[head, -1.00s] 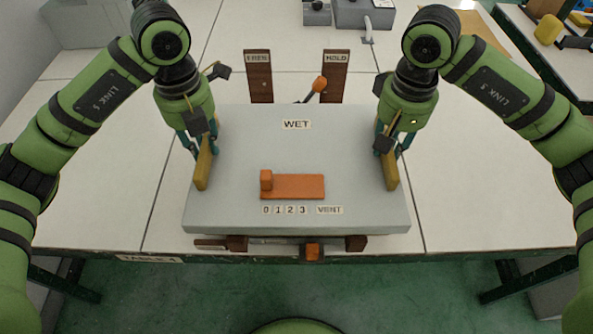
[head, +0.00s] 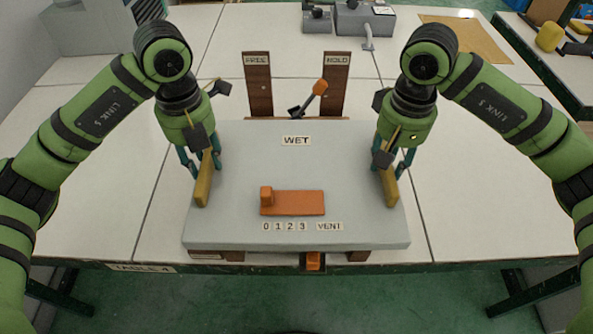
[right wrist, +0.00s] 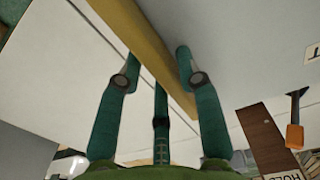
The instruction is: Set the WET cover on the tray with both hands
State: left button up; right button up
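The WET cover (head: 250,170) is a wide grey slab with a "WET" label, an orange block on an orange strip, and "0 1 2 3 VENT" labels. It lies level in the head view, with a yellow handle at each side. My left gripper (head: 205,176) is shut on the left handle (head: 203,190). My right gripper (head: 388,178) is shut on the right handle (head: 391,190); in the right wrist view its fingers (right wrist: 158,72) straddle the yellow bar (right wrist: 150,45). Brown tray parts (head: 345,256) show under the front edge. The cover hides the rest; I cannot tell whether it touches.
Brown posts labelled FREE (head: 257,88) and HOLD (head: 335,75) stand behind the cover, with an orange-tipped lever (head: 319,88) between them. An orange piece (head: 314,262) juts out under the front edge. Grey boxes (head: 365,18) stand farther back. White table is bare on both sides.

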dwell(0.3)
jog(key=shift+r, duration=0.15)
pick_arm(q)
notch_tip(320, 180, up, 12)
pick_arm(e)
notch_tip(320, 180, up, 12)
dwell(0.7)
dwell(0.4)
